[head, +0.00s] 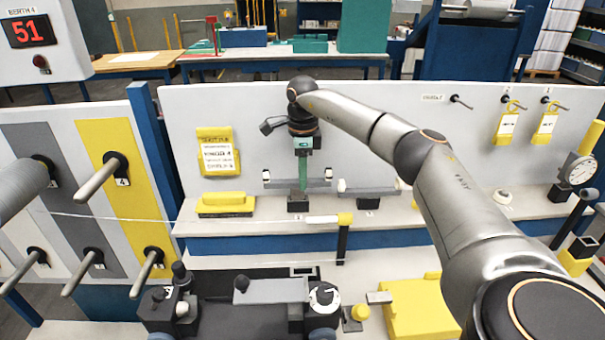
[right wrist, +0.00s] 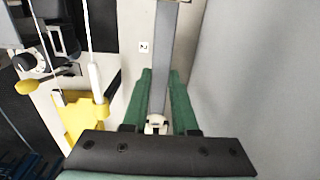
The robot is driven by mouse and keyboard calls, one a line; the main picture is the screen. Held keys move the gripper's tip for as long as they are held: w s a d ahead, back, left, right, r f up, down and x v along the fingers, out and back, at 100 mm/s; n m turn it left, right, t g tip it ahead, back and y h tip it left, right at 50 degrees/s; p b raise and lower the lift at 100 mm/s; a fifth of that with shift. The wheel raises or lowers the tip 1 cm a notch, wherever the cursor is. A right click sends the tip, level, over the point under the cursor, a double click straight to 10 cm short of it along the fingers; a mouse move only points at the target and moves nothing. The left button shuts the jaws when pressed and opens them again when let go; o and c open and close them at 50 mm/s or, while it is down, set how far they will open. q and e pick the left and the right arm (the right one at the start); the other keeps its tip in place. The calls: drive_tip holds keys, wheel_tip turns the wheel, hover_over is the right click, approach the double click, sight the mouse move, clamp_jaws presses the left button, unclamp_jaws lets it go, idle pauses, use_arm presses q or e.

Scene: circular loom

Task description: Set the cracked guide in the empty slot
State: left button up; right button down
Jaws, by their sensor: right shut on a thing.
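My right gripper (head: 303,185) points down at the back shelf, its green fingers at a grey bar-shaped guide (head: 320,183) with white ends. In the right wrist view the green fingers (right wrist: 160,85) lie on both sides of this grey bar (right wrist: 162,60), and a white piece sits at its near end. The bar is level, close above a black holder (head: 298,203); I cannot tell whether they touch. A second similar bar (head: 367,190) sits on another holder to the right. I cannot make out a crack or which slot is empty. My left gripper is out of view.
A thread runs from the left to a yellow-topped post (head: 343,220) just in front of the shelf. A yellow block (head: 225,203) stands left, a dial gauge (head: 578,170) far right. Pegs (head: 100,180) stick out from the left panel. A yellow box (head: 420,308) lies in front.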

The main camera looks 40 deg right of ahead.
drive_tip(key=shift+f, duration=0.3)
idle(0.4)
drive_tip(key=shift+f+b, duration=0.35)
drive_tip(key=shift+f, duration=0.9)
drive_tip(key=c, duration=0.6)
unclamp_jaws()
wheel_tip(320, 180, up, 12)
drive_tip(key=shift+r+b, duration=0.2)
drive_tip(key=shift+b, duration=0.1)
